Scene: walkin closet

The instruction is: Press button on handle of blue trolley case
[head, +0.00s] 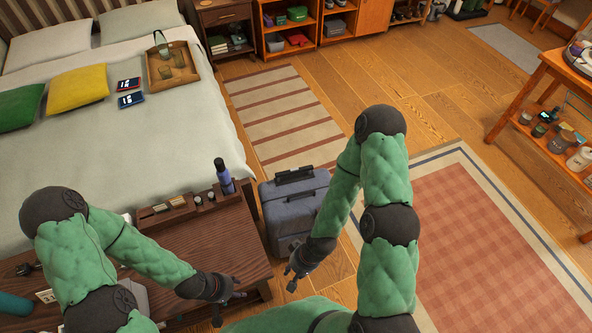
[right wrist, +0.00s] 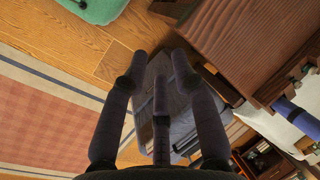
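The blue trolley case (head: 290,208) stands upright on the floor beside the wooden bench, with its dark handle (head: 294,174) on top. The button on the handle is too small to make out. My right gripper (head: 293,278) is open and empty, in front of the case and lower in the head view. In the right wrist view, its spread fingers (right wrist: 158,75) partly cover the blue-grey case (right wrist: 182,108). My left gripper (head: 238,290) has its fingers apart and is empty, over the right end of the bench, apart from the case.
The wooden bench (head: 215,240) holds a blue bottle (head: 223,176) and a small wooden organiser (head: 177,208). The bed (head: 150,130) is behind it. A striped rug (head: 285,118) lies beyond the case, and a red checked rug (head: 480,240) lies to the right. Wooden floor shows between them.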

